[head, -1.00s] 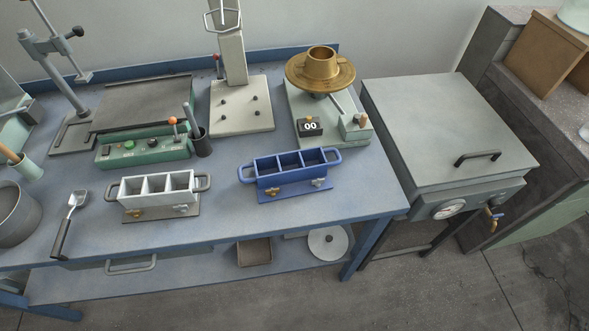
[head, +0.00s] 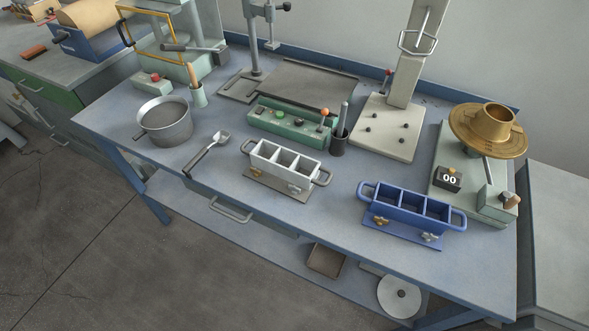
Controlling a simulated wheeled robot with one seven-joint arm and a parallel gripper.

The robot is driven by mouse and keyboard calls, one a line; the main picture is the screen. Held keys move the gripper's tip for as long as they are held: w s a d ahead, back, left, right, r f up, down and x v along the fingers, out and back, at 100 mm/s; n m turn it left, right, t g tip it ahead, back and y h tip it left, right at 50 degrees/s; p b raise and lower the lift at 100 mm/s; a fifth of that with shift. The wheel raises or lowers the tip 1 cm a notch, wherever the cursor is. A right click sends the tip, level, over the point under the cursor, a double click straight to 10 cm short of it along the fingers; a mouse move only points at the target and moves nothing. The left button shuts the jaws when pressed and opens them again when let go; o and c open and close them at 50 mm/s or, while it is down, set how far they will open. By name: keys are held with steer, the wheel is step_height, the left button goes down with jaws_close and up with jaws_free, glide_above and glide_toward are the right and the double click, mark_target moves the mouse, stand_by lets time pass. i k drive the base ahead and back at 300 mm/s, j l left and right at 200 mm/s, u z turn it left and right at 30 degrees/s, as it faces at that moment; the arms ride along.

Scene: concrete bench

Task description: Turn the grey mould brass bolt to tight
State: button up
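The grey mould (head: 284,164), a light three-compartment box with a loop handle at each end, stands on its base plate on the blue bench. Its brass bolt (head: 255,172) is at the left of its front side. A silver-coloured bolt (head: 294,189) is at the right of the same side. Whether the brass bolt is tight or loose is too small to tell. My gripper is not in view.
A blue mould (head: 411,207) stands to the right. A scoop (head: 207,152) and a metal pot (head: 165,121) are to the left. The green control box (head: 290,126) is behind. The bench front (head: 240,192) before the grey mould is clear.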

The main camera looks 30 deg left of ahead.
mark_target(256, 173)
steer(key=j+u, duration=0.75)
steer(key=j, duration=0.2)
